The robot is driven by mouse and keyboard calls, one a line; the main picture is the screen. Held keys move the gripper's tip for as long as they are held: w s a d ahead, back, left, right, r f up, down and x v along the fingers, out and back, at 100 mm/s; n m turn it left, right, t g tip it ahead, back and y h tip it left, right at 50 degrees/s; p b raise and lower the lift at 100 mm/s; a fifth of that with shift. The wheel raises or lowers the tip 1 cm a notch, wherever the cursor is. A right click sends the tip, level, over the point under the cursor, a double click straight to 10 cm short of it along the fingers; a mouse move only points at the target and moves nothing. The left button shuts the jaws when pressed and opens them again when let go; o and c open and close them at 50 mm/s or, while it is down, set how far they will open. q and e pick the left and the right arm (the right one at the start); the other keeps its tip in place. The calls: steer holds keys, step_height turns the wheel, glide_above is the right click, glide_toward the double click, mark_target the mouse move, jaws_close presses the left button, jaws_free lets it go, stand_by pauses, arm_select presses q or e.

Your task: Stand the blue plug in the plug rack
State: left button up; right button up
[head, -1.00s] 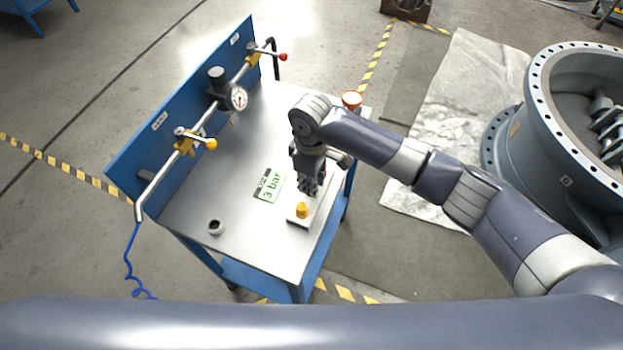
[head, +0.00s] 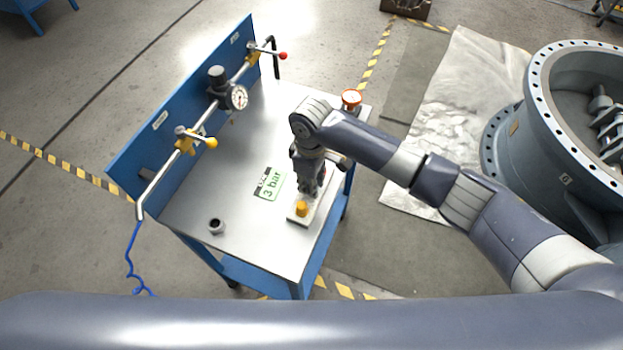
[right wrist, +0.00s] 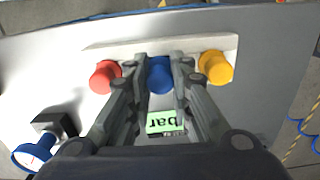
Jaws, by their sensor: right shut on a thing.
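The plug rack (right wrist: 225,45) is a pale bar near the edge of the bench; it also shows in the head view (head: 318,212). The red plug (right wrist: 104,77) stands at its left in the right wrist view and the yellow plug (right wrist: 215,67) at its right. The yellow plug also shows in the head view (head: 302,208). My right gripper (right wrist: 160,70) is shut on the blue plug (right wrist: 159,76), between the other two and in line with them. The blue plug's lower end is hidden, so I cannot tell whether it is seated. My left gripper is out of view.
A green "3 bar" label (head: 271,184) lies left of the rack. A small dark cup (head: 216,226) stands at the front left of the bench. A pipe with valves and a gauge (head: 237,97) runs along the blue panel (head: 150,142). An orange-topped item (head: 351,98) stands at the far corner.

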steer(key=shift+f, duration=0.3)
stand_by(0.6)
steer(key=o, duration=0.8)
steer(key=shift+o, duration=0.2)
steer(key=o, duration=0.5)
steer(key=shift+r, duration=0.1)
